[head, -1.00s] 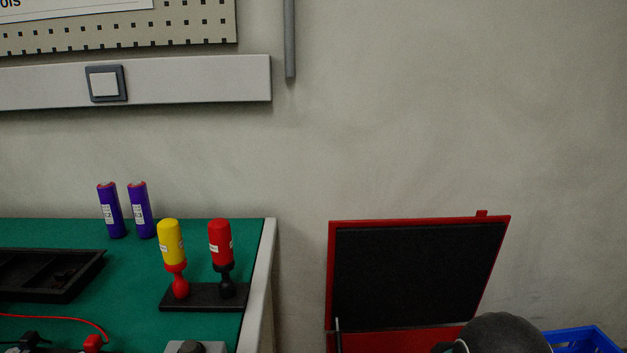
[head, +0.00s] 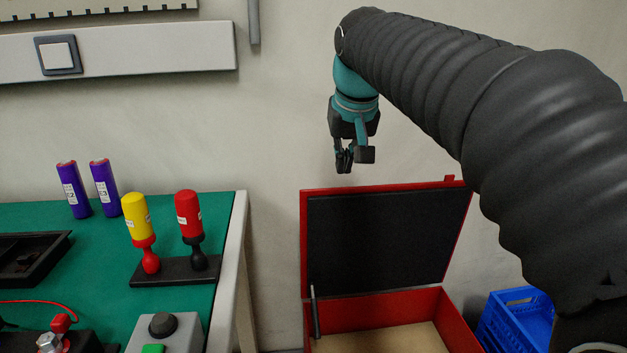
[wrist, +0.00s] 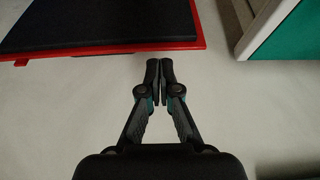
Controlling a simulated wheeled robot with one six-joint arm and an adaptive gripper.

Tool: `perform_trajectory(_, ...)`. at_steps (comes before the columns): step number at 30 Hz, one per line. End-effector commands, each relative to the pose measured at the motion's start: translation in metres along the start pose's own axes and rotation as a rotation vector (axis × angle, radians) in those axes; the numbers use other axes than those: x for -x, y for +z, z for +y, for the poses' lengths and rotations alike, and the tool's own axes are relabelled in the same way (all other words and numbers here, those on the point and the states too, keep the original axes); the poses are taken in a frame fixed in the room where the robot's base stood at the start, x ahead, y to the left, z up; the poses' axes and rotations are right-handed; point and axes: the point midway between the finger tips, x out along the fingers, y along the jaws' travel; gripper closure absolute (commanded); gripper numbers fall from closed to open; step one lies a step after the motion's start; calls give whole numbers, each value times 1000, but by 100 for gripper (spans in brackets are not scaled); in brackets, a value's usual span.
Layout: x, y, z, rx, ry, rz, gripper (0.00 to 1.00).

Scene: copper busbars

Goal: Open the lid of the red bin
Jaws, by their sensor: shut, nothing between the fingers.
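The red bin (head: 442,309) stands on the floor to the right of the green-topped bench in the head view. Its lid (head: 385,240), red-rimmed with a black inner face, is raised and stands up at the back. The inside shows a tan bottom. My gripper (head: 344,170) is above the lid's top edge, apart from it, pointing down. Its fingers are shut with nothing between them. In the wrist view the two fingertips (wrist: 166,64) are close together, and the lid (wrist: 100,20) shows at the upper left.
The green bench (head: 75,230) at the left carries a yellow and a red handled tool on a black stand (head: 175,271), two purple cylinders (head: 105,187), and a grey button box (head: 165,335). A blue crate (head: 515,320) stands right of the bin. The wall is close behind.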

Motion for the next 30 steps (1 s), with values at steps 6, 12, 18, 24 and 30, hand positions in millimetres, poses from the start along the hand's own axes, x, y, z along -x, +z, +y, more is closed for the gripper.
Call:
perform_trajectory(6,-8,-60,-18,4,-2,-8,100)
perform_trajectory(12,-11,-77,-25,4,-2,-10,100)
perform_trajectory(18,-28,-77,-25,3,-1,-12,100)
perform_trajectory(24,-63,-76,-25,3,-2,-13,100)
perform_trajectory(30,-101,-76,-25,3,-2,-13,100)
